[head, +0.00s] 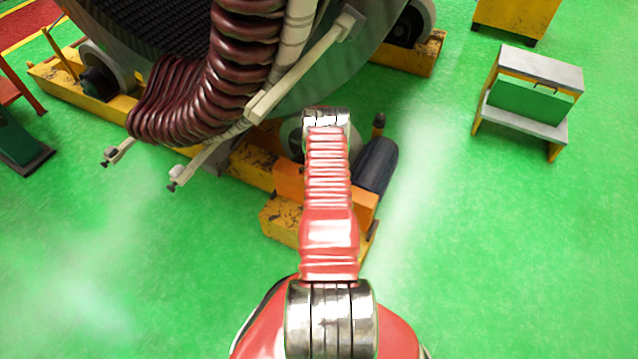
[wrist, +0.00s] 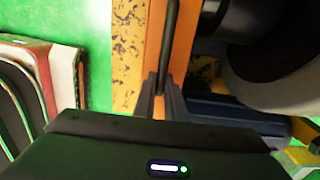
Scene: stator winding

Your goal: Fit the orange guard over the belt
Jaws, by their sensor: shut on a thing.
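The orange guard (head: 288,180) is partly hidden behind my arm in the head view, above or against the yellow drive base. In the wrist view the guard (wrist: 185,45) is an orange strip with a dark bar handle (wrist: 168,45) along it. My gripper (wrist: 161,98) is shut on this handle, with its two dark fingers on either side of the bar. The head view hides my gripper behind the arm. I cannot make out the belt in either view, nor tell whether the guard is seated.
A dark blue motor (head: 377,164) sits right of the guard. The large stator drum (head: 390,60) rests on worn yellow beams (head: 410,58), with dark red coils (head: 235,70) hanging from it. A step stool (head: 540,68) stands at upper right. The green floor is clear at right and lower left.

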